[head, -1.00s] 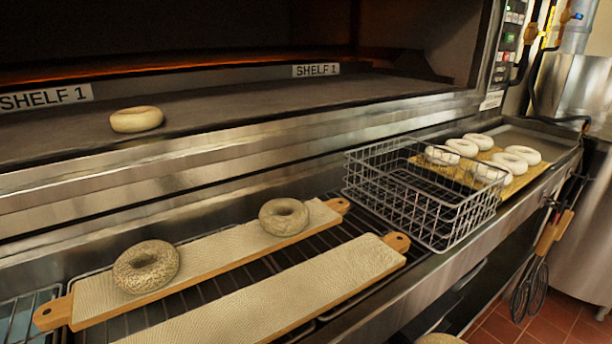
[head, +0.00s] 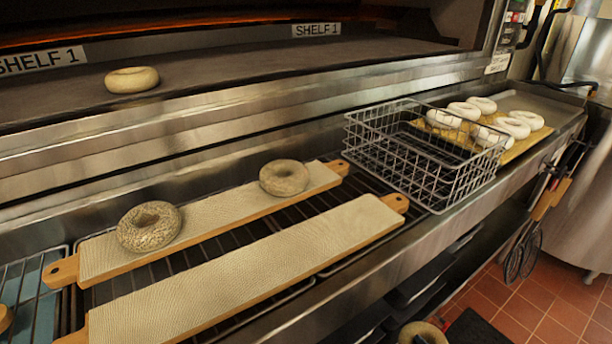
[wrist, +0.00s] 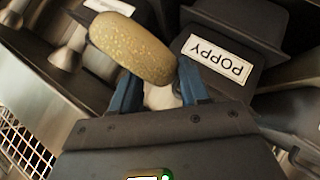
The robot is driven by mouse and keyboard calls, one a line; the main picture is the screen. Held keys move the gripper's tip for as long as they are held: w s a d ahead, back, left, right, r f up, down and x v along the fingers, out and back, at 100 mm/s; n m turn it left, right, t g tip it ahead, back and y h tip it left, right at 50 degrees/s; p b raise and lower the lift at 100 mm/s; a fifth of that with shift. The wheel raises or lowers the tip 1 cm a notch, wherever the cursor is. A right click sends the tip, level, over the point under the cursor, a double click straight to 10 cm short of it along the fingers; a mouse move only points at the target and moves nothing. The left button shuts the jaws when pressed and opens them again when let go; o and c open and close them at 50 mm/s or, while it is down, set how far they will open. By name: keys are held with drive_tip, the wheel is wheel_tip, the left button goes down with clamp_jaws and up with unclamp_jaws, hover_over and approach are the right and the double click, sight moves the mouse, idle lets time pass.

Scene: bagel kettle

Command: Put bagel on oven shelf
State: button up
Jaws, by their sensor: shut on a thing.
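In the wrist view, a tan, speckled bagel (wrist: 132,48) is at the tips of the blue fingers of my gripper (wrist: 158,78), which is shut on it. In the head view, part of a bagel (head: 422,334) shows at the bottom edge; I cannot tell if it is the held one. The oven shelf (head: 235,70), labelled SHELF 1, carries one pale bagel (head: 132,80) at its left. A seeded bagel (head: 149,226) and a plainer bagel (head: 284,177) lie on the rear cloth-covered board (head: 215,208).
The front board (head: 250,268) is empty. A black bin labelled POPPY (wrist: 215,60) is near my gripper. The oven shelf is clear right of its bagel.

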drive_tip(key=shift+s+f, duration=0.1)
drive_tip(key=shift+w+r, duration=0.4)
drive_tip(key=shift+r+p, duration=0.3)
drive_tip(key=shift+p, duration=0.1)
idle(0.9)
